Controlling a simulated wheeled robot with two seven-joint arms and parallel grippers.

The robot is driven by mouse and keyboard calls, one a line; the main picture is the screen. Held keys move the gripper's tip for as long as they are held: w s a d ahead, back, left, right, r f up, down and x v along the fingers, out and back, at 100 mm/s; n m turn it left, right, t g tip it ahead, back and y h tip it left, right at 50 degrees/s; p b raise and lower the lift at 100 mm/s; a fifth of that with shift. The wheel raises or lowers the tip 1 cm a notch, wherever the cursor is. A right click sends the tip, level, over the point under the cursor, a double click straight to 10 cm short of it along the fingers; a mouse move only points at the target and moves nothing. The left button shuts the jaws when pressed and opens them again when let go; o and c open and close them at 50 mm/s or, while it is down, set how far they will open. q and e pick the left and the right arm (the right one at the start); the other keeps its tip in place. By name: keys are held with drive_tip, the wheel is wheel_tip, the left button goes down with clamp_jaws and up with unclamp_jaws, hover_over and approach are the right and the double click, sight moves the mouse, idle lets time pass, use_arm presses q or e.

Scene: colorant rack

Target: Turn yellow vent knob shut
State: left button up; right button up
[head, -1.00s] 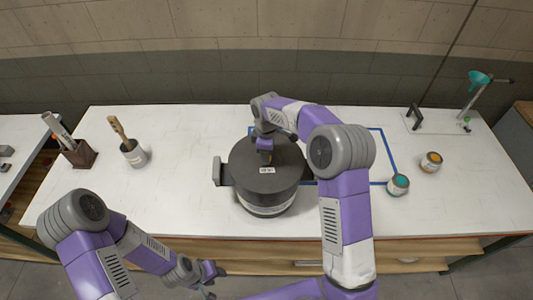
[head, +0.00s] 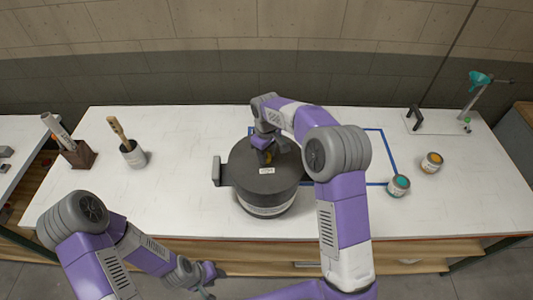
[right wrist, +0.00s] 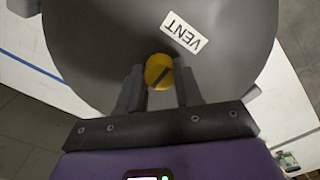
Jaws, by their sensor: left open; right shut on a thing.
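The yellow vent knob (right wrist: 158,71) sits on the dark lid beside a white label reading VENT (right wrist: 184,32). A dark line crosses its top at a slant in the right wrist view. My right gripper (right wrist: 159,80) is shut on the knob, one finger on each side. In the head view a bit of the knob (head: 268,156) shows under my right gripper (head: 264,150). The dark round pot (head: 265,185) stands upright on the white table with a side handle at its left. My left gripper (head: 209,282) is open and empty in front of the table's near edge.
A brush in a white can (head: 133,155) and a brown holder (head: 78,155) stand at the left. Two small paint cans, teal (head: 398,185) and orange (head: 431,162), stand at the right. A stand with a teal funnel (head: 478,78) is at the back right.

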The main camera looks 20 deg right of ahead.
drive_tip(key=shift+r, duration=0.15)
drive_tip(key=o, duration=1)
drive_tip(key=shift+o, duration=0.2)
wheel_tip(320, 180, up, 8)
drive_tip(key=shift+f, duration=0.25)
